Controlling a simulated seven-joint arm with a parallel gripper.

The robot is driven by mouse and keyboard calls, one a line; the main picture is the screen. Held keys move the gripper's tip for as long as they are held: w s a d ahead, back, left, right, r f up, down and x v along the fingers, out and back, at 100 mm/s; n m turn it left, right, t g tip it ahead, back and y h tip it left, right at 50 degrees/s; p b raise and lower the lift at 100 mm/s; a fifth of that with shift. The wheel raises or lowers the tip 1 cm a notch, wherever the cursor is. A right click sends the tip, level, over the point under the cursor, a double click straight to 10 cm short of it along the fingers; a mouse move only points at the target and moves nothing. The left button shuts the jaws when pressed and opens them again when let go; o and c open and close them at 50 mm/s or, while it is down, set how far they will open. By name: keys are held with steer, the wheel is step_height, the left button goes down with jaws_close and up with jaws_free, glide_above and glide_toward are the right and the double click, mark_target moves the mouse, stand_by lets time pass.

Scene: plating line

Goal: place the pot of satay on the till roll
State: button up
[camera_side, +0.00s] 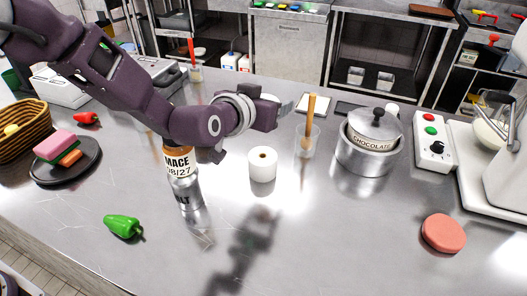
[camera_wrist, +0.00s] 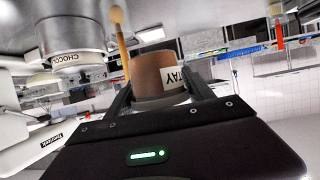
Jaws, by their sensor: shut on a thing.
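The pot of satay (camera_wrist: 148,76) is a brown, round pot with a white label, of which the letters "TAY" show in the wrist view. My gripper (camera_wrist: 162,88) is shut on it, with one finger on each side. In the side view my gripper (camera_side: 280,106) is above the counter, and I cannot make out the pot there. The till roll (camera_side: 262,164) is a white upright roll with a dark core hole on top. It stands on the counter below my gripper, apart from it, and its top is clear.
A jar labelled MACE (camera_side: 178,160) stands on a salt shaker (camera_side: 187,191) left of the roll. A glass with a wooden handle (camera_side: 307,140) and a chocolate pot (camera_side: 372,131) stand to the right. A green pepper (camera_side: 122,226) lies front left. The front middle counter is clear.

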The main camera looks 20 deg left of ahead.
mark_target(267, 149)
step_height(267, 149, down, 9)
steer(key=shift+f, duration=0.1)
steer(key=o, duration=1.4)
steer(key=shift+f, duration=0.15)
steer(key=shift+o, duration=0.2)
steer(key=shift+s+r, duration=0.25)
steer(key=v, duration=1.1)
steer(key=shift+s+r, duration=0.15)
steer(key=shift+s, duration=0.05)
